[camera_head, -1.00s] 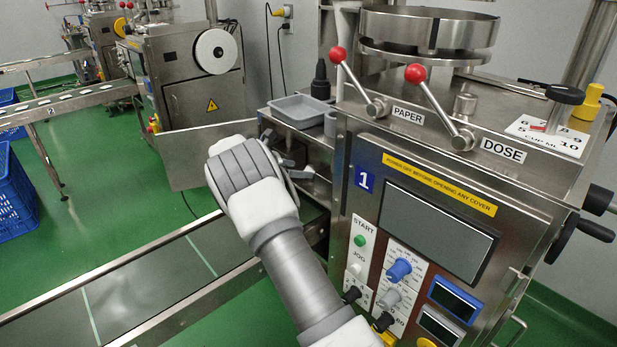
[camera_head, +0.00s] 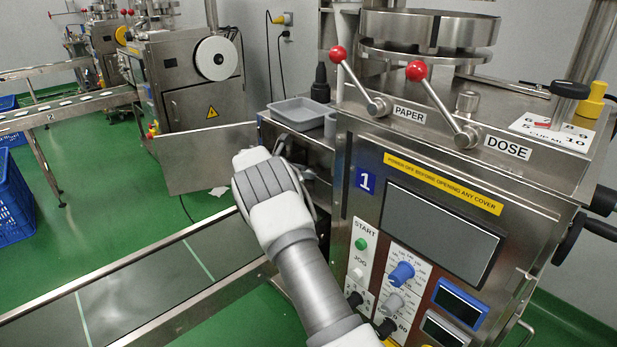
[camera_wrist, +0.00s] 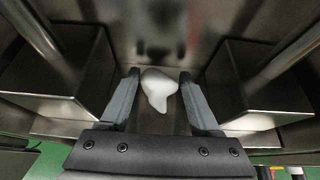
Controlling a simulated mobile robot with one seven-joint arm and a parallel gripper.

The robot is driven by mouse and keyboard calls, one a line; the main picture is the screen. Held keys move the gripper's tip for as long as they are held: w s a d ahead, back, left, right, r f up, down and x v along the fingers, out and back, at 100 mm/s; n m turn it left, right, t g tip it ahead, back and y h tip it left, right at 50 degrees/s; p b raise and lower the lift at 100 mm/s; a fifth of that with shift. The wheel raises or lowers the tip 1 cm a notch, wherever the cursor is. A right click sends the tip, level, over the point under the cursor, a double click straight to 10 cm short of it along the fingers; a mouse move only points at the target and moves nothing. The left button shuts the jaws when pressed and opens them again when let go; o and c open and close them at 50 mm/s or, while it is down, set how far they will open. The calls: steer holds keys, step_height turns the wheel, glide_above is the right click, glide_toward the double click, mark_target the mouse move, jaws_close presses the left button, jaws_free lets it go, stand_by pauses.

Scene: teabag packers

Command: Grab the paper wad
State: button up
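The paper wad (camera_wrist: 158,88) is a small white crumpled lump in the wrist view. It lies in a metal recess of the machine, between the two fingers of my gripper (camera_wrist: 158,74). The fingers are apart, one on each side of the wad, with a narrow gap showing on both sides. In the head view my wrist reaches into the opening at the left side of the machine (camera_head: 345,150), below the grey tray. The wad cannot be made out there, and my fingers are mostly hidden.
Metal blocks stand close on both sides of my fingers (camera_wrist: 60,75) (camera_wrist: 255,85). A grey tray (camera_head: 303,112) sits on the ledge above the opening. Levers with red knobs (camera_head: 338,54) are on the machine top. A conveyor (camera_head: 130,285) runs at lower left.

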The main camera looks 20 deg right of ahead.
steer(key=c, duration=0.9)
